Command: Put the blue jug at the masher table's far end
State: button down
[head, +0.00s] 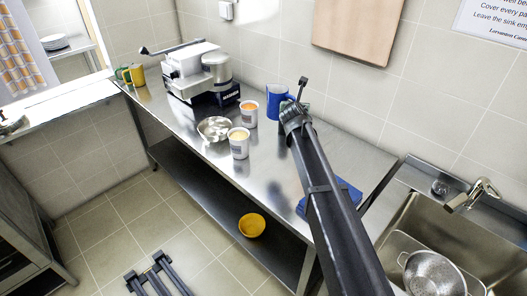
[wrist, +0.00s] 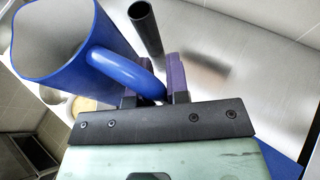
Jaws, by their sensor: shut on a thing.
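The blue jug (head: 274,100) is at the back of the steel masher table (head: 262,160), right of the middle. In the wrist view the jug (wrist: 62,50) fills the upper left, its open top facing the camera and its inside pale. My gripper (head: 290,108) is at the jug's right side in the head view. In the wrist view my gripper (wrist: 158,88) is shut on the jug's loop handle, with purple finger pads beside it. I cannot tell whether the jug touches the table. My arm hides part of the table.
The masher machine (head: 200,72) stands on the table's left part. Green and yellow mugs (head: 137,74) are at the left end. A metal bowl (head: 214,128) and two tubs (head: 239,143) (head: 249,112) stand mid-table. A sink (head: 450,240) is at right. A yellow bowl (head: 252,225) is on the lower shelf.

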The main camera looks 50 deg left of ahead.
jog(key=b, duration=2.1)
send_over(291, 162)
notch_tip(291, 162, down, 21)
jog(key=shift+w+r, duration=0.1)
jog(key=shift+r, duration=0.1)
jog(key=shift+r+p, duration=0.35)
jog(key=shift+p, duration=0.15)
jog(key=shift+f, duration=0.25)
jog(key=c, duration=1.1)
grip_release()
jog(key=shift+r, duration=0.1)
jog(key=shift+d+r, duration=0.1)
jog(key=shift+r, duration=0.15)
jog(key=p+v, duration=0.4)
jog(key=v, duration=0.8)
jog(key=shift+p, duration=0.35)
jog(key=o, duration=1.1)
